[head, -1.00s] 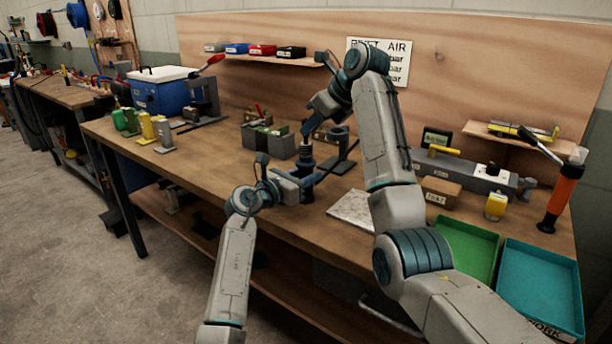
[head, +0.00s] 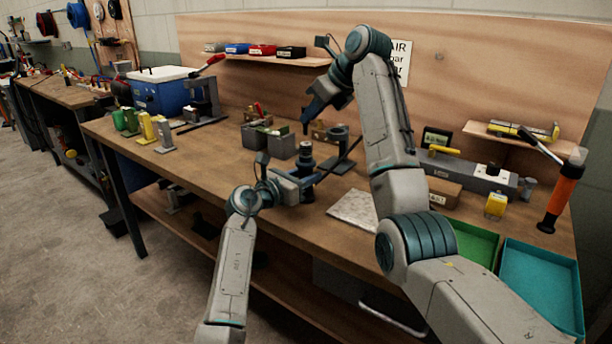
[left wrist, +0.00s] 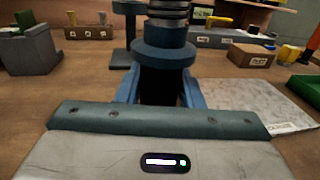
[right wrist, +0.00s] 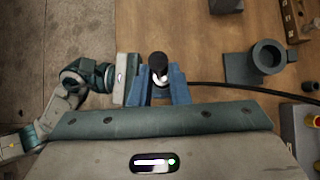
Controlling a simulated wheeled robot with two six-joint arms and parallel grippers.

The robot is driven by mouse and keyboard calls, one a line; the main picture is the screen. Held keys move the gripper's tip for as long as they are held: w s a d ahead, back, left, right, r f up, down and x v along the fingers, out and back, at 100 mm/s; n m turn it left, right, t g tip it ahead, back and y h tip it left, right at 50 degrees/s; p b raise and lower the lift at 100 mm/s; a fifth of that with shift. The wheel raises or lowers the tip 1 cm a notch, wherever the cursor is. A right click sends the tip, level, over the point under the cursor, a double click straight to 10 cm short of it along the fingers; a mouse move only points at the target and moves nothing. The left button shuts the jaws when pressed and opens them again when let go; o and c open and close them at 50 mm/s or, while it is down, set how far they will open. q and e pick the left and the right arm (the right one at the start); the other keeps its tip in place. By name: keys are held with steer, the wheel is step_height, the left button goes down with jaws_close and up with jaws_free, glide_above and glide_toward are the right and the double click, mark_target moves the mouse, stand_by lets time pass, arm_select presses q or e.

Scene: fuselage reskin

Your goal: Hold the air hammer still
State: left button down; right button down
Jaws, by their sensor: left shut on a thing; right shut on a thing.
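The air hammer (head: 305,160) stands upright over the bench front, a dark ringed cylinder. My left gripper (head: 303,182) is shut around it from the left. In the left wrist view the air hammer's collar (left wrist: 164,52) sits just above the blue fingers; its top is cut off. My right gripper (head: 308,122) is above the air hammer, pointing down, apart from it in the head view. In the right wrist view its blue fingers are shut on a small dark-tipped, silvery piece (right wrist: 159,66); I cannot tell exactly what it is.
A black hose (right wrist: 235,87) runs right from near the fingers. A round holder (right wrist: 266,60) on a grey base stands on the bench (head: 225,160). A pale plate (head: 353,208), green tray (head: 474,243) and teal tray (head: 540,285) lie to the right.

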arm_select(q)
steer(key=shift+f, duration=0.1)
stand_by(0.3)
steer(key=c, duration=0.9)
jaws_free()
